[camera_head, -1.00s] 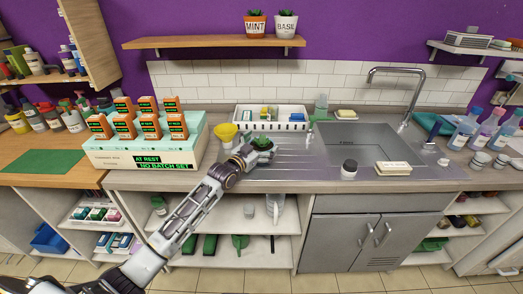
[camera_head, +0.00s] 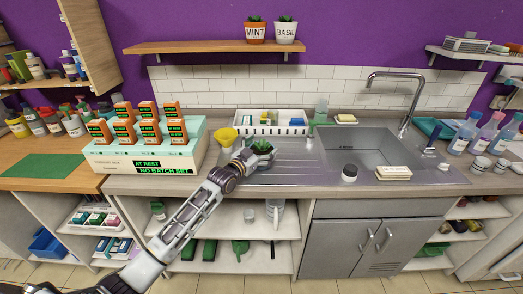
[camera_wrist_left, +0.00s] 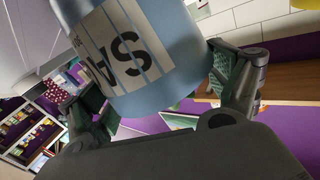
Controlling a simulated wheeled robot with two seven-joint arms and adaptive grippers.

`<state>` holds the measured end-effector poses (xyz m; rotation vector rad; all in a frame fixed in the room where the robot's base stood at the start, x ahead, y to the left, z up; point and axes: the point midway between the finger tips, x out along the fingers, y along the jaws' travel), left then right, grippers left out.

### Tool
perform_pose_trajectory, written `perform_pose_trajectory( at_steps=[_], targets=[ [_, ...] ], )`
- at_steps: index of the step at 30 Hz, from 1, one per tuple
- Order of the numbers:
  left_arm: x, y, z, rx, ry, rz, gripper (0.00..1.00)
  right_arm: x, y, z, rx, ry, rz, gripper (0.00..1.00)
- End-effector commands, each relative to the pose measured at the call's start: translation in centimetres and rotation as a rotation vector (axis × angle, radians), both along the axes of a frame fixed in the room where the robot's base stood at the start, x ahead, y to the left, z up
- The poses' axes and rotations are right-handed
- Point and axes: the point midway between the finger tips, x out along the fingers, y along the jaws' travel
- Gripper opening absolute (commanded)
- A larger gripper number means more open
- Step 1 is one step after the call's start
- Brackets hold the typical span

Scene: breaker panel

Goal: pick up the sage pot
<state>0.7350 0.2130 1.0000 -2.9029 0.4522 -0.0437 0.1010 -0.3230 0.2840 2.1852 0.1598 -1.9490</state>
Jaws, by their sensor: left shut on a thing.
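The sage pot (camera_wrist_left: 135,50) fills the upper middle of the left wrist view. It is blue-grey with a pale label whose large dark letters are partly visible. My left gripper (camera_wrist_left: 160,90) is shut on it, with a green-padded finger on each side. In the head view my left gripper (camera_head: 250,157) is over the ribbed drainboard left of the sink. Green leaves (camera_head: 262,147) show at its tip, and the arm hides most of the pot. I cannot tell from the head view whether the pot is clear of the drainboard. My right gripper is not in view.
A yellow funnel (camera_head: 227,137) stands close left of my gripper. A white basket (camera_head: 270,130) is behind it. A breaker panel (camera_head: 140,160) is to the left. The shelf holds mint (camera_head: 256,32) and basil (camera_head: 286,32) pots.

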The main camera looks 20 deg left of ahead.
Motion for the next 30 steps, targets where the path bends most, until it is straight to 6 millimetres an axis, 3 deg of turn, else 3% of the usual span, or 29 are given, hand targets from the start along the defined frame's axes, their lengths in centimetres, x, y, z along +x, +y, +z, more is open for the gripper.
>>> perform_pose_trajectory(
  at_steps=[18, 24, 30],
  targets=[
    [0.0, 0.0, 8.0, -0.001, -0.009, -0.001, 0.47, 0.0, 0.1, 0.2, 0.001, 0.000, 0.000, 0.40],
    [0.0, 0.0, 9.6, -0.001, -0.008, -0.001, 0.47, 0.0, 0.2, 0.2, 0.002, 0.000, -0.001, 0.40],
    [0.0, 0.0, 9.9, 0.000, -0.006, 0.000, 0.47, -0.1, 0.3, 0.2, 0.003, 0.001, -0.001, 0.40]
  ],
)
